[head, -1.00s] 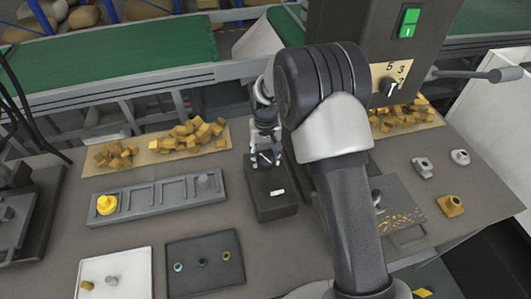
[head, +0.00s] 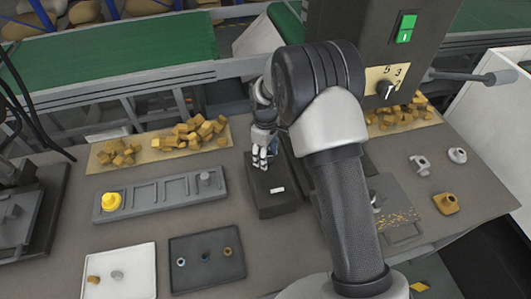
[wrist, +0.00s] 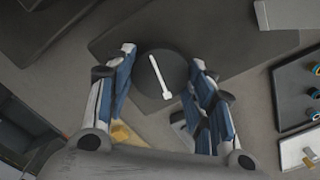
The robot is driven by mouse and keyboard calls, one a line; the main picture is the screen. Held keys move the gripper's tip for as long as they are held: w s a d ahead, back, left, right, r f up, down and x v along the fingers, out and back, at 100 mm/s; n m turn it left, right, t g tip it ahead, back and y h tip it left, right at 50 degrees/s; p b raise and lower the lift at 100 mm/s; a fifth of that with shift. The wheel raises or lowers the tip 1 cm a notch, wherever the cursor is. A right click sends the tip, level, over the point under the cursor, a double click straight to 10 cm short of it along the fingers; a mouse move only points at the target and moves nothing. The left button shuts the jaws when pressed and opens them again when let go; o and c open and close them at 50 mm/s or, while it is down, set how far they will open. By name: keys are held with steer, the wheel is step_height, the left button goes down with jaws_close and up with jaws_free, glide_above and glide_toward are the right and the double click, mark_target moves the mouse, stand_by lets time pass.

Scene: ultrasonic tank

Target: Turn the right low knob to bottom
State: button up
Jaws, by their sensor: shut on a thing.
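A dark round knob (wrist: 150,82) with a white pointer bar shows in the wrist view. The bar leans, its upper end to the left and its lower end to the right. My gripper (wrist: 150,68) has one finger on each side of the knob and is shut on it. In the head view my gripper (head: 261,160) points down at the far part of a dark box (head: 285,207), and its fingers hide the knob there. A second dark knob (head: 386,91) sits on a numbered plate on the upright panel, untouched.
A dark tray (head: 205,278) and a white tray (head: 135,285) are in front. Brown blocks (head: 200,130) lie behind. Loose fittings (head: 446,203) stand at the right.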

steer(key=shift+n, duration=0.9)
steer(key=o, duration=1.1)
steer(key=shift+c, duration=0.2)
steer(key=shift+r, duration=0.1)
step_height(320, 180, up, 12)
